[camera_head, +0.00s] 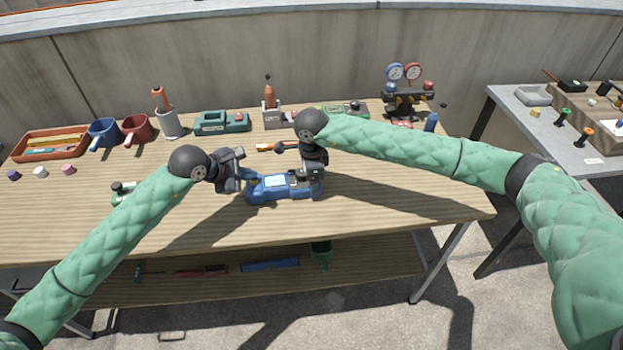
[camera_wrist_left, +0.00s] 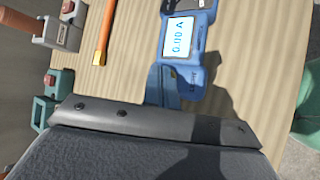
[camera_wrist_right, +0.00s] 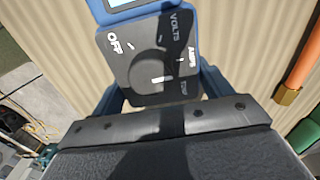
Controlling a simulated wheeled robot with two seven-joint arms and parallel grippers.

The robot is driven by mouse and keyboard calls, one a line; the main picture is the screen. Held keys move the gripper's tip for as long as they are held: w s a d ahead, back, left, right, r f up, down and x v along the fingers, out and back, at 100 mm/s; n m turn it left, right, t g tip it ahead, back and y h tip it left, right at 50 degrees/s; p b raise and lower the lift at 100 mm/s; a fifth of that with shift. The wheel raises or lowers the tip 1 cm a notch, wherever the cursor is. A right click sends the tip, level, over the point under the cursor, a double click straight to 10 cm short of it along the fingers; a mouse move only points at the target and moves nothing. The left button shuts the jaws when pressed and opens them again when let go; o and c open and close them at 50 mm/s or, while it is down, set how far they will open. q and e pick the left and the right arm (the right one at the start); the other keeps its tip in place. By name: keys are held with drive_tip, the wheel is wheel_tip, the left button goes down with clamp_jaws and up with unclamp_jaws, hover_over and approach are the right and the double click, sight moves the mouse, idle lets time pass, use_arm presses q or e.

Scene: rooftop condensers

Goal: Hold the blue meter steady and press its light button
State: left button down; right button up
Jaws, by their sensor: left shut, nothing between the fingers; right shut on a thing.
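The blue meter (camera_head: 284,190) lies on the wooden workbench, its pale screen reading 0.00 A in the left wrist view (camera_wrist_left: 188,45). Its black dial panel (camera_wrist_right: 150,65), marked OFF, VOLTS and AMPS, shows in the right wrist view. My right gripper (camera_head: 310,180) is shut on the meter's dial end, a finger on each side. My left gripper (camera_head: 248,173) is shut and empty at the meter's other end, its fingertips close to the blue case; I cannot tell whether they touch. The light button is not clear; the left fingers and shadow cover that end.
Along the back of the workbench (camera_head: 130,205) stand an orange tray (camera_head: 50,155), mugs (camera_head: 137,129), a teal case (camera_head: 222,123) and a gauge manifold (camera_head: 405,95). A small green item (camera_head: 122,192) lies left. The front is mostly clear.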

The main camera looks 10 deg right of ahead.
sight(250, 182)
use_arm(q)
drive_tip(key=shift+r, duration=0.45)
drive_tip(key=shift+r, duration=0.1)
drive_tip(key=shift+r, duration=2.9)
use_arm(e)
drive_tip(key=o, duration=1.3)
drive_tip(key=shift+r, duration=0.1)
drive_tip(key=shift+r+p, duration=0.45)
drive_tip(key=shift+r, duration=3.95)
use_arm(q)
drive_tip(key=shift+r, duration=0.45)
